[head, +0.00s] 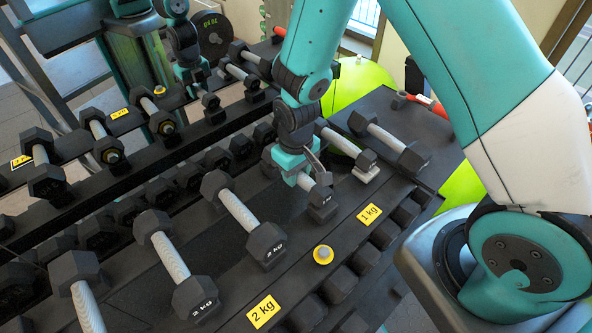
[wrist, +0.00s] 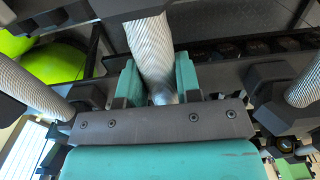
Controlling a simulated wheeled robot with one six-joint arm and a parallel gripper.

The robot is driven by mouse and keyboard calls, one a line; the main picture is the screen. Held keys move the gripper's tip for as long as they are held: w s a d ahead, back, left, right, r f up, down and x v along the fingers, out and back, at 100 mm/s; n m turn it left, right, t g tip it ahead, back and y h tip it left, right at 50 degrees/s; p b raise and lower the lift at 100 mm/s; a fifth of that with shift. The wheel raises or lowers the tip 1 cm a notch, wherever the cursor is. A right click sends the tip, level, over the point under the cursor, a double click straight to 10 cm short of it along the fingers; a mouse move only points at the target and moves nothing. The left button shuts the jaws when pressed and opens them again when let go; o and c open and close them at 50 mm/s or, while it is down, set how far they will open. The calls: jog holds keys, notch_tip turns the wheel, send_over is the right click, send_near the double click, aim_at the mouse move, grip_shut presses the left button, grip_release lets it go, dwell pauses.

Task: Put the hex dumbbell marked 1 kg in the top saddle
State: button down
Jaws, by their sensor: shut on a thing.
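My gripper (head: 301,170) is shut on the grey ribbed handle of a black hex dumbbell (head: 322,202) over the dark rack shelf (head: 225,285). The dumbbell's near head shows below my fingers; its marking is too small to read. My gripper hides most of its far end. In the wrist view, the handle (wrist: 148,45) runs between the two teal fingers of my gripper (wrist: 158,88). I cannot tell whether the dumbbell touches the shelf. A yellow 1 kg label (head: 369,215) is on the shelf edge, right of its near head. I cannot make out which saddle is the top one.
Dumbbells marked 2 kg (head: 196,298) lie to the left, beside a yellow 2 kg label (head: 264,311). Two more dumbbells (head: 413,163) lie close on the right. Green balls (head: 362,82) are behind. A lower row holds several dumbbells.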

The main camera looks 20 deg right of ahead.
jog(key=shift+f, duration=0.1)
jog(key=c, duration=1.2)
grip_release()
jog(key=shift+f, duration=0.1)
jog(key=shift+c, duration=0.2)
jog(key=o, duration=0.4)
jog(key=shift+o, duration=0.2)
notch_tip(320, 180, up, 12)
jog(key=b, duration=0.3)
jog(key=s+a+r+n+y, duration=0.1)
jog(key=s+a+r+y, duration=0.1)
jog(key=s+r, duration=0.4)
jog(key=s+a+r+n+y, duration=0.2)
jog(key=s+r, duration=0.5)
jog(key=s, duration=0.5)
jog(key=shift+s+a+r, duration=0.15)
jog(key=shift+s+a, duration=0.15)
